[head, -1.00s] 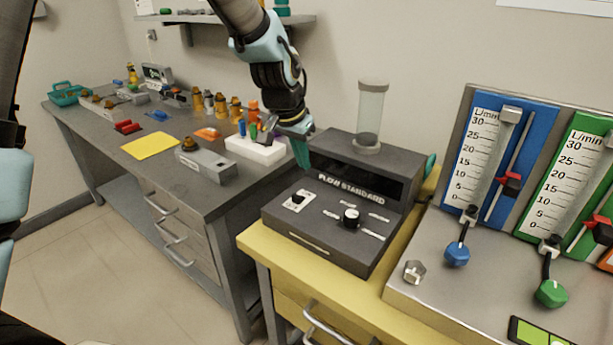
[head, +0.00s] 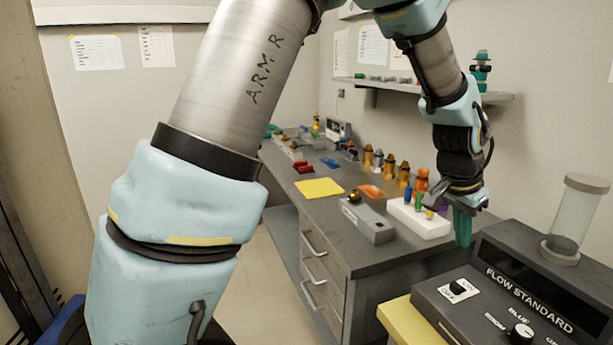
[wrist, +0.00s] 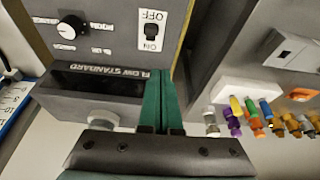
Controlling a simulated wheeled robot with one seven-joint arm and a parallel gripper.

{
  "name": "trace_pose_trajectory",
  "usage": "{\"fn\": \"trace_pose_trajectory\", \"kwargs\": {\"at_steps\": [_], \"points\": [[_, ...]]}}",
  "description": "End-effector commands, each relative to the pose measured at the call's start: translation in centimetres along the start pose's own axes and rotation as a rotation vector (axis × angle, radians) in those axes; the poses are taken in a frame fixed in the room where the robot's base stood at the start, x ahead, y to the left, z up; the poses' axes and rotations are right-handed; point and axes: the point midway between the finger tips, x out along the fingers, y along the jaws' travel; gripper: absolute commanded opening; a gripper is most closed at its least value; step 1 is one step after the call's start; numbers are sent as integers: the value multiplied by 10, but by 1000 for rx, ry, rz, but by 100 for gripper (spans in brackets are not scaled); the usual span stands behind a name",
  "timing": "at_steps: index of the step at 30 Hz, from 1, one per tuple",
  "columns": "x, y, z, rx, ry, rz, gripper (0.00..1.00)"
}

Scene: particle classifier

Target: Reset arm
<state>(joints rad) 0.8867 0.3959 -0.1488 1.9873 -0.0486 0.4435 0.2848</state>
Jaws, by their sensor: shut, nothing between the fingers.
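My arm reaches across the head view from the lower left over the top. My gripper (head: 463,228) has green fingers pointing down, shut and empty. It hangs in front of the white rack (head: 420,218) and beside the left end of the dark Flow Standard box (head: 510,285). In the wrist view the shut fingers (wrist: 162,100) lie side by side in front of the Flow Standard box (wrist: 100,25) and its on/off switch (wrist: 151,32). I cannot tell whether they touch the box.
A grey workbench (head: 330,215) holds a yellow sheet (head: 320,188), a grey switch box (head: 366,220) and several amber bottles (head: 388,168). The Flow Standard's glass cylinder (head: 578,220) stands upright at the right. A shelf (head: 425,88) is on the wall behind my arm. Floor shows left of the bench.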

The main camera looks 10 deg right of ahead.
Motion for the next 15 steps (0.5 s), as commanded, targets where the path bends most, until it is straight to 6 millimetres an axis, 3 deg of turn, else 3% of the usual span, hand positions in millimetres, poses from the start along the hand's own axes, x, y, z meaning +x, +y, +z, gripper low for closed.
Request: {"fn": "trace_pose_trajectory", "kwargs": {"at_steps": [5,9,12,15], "points": [[-25,-82,71,-228,-40,-74,0],[-51,-138,154,-466,-80,-138,0],[-70,-162,220,-645,-108,-180,0],[-88,-172,283,-820,-131,-216,0]]}}
